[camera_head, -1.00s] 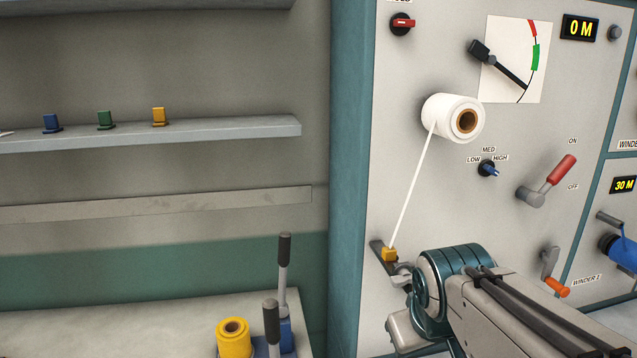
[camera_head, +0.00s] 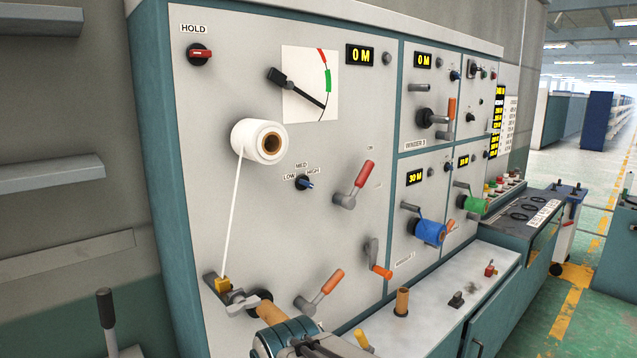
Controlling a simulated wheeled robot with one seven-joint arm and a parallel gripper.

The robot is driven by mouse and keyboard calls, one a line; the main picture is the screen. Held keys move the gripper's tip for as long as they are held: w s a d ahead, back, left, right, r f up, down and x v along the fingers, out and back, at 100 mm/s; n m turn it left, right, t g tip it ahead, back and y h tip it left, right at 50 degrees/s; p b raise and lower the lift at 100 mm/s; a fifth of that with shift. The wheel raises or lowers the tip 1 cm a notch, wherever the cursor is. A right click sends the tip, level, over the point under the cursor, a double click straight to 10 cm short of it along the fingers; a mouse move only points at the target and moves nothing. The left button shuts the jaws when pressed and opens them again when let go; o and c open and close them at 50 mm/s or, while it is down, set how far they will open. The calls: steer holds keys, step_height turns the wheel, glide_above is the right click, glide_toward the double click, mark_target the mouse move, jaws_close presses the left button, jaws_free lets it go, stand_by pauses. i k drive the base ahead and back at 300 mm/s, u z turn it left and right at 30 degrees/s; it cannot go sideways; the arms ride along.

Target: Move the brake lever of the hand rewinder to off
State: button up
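No part in view carries a readable hand rewinder label, so I cannot tell for sure which lever is its brake lever. A black-gripped upright lever (camera_head: 107,308) shows at the bottom left; its base is cut off. A red-handled lever (camera_head: 361,184) points up and right on the grey panel. An orange-handled lever (camera_head: 323,289) is lower on the panel, also pointing up and right.
A white tape roll (camera_head: 259,141) feeds a strip down to a yellow block (camera_head: 222,284). Cardboard core (camera_head: 402,302) and small parts stand on the counter (camera_head: 455,283). A blue roll (camera_head: 429,231) and green roll (camera_head: 475,204) are right. Open floor lies far right.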

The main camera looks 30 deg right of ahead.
mark_target(348, 202)
steer(key=k, duration=0.5)
steer(key=z, duration=1.9)
steer(key=i, duration=1.3)
steer(key=u, duration=1.3)
